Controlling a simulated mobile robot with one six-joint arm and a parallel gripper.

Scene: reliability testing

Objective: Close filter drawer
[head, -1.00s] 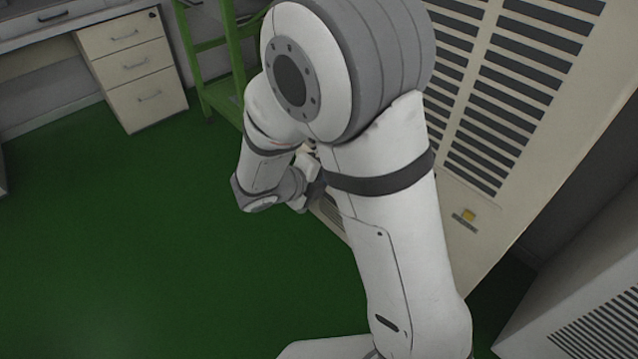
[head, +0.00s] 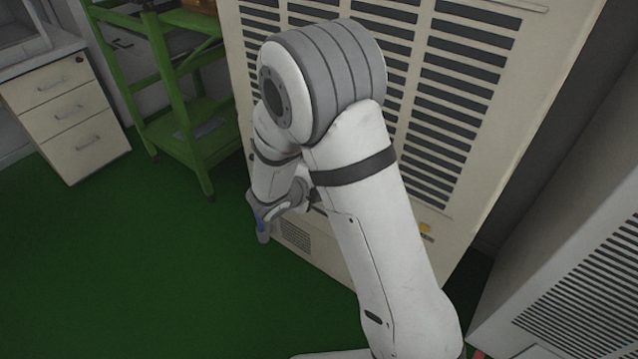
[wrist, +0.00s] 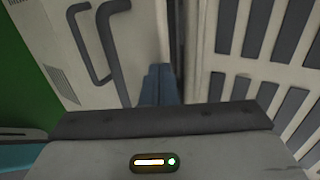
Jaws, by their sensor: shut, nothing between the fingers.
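In the wrist view my gripper (wrist: 160,74) shows as dark blue fingers close together, shut and empty. They are in front of a cream panel (wrist: 62,32) with a dark bar handle (wrist: 100,45), to the left of the fingers. The handle appears doubled, perhaps by its shadow. I cannot tell whether this panel is the filter drawer's front or how far the drawer is out. A dark vertical gap runs just right of the fingers.
Dark vent slats (wrist: 260,70) lie right of the gap. In the head view a green cart (head: 185,130) stands left of the cabinet, with a desk drawer unit (head: 75,115) farther left. A vented box (head: 570,290) stands at right. Green floor (head: 130,270) at left is clear.

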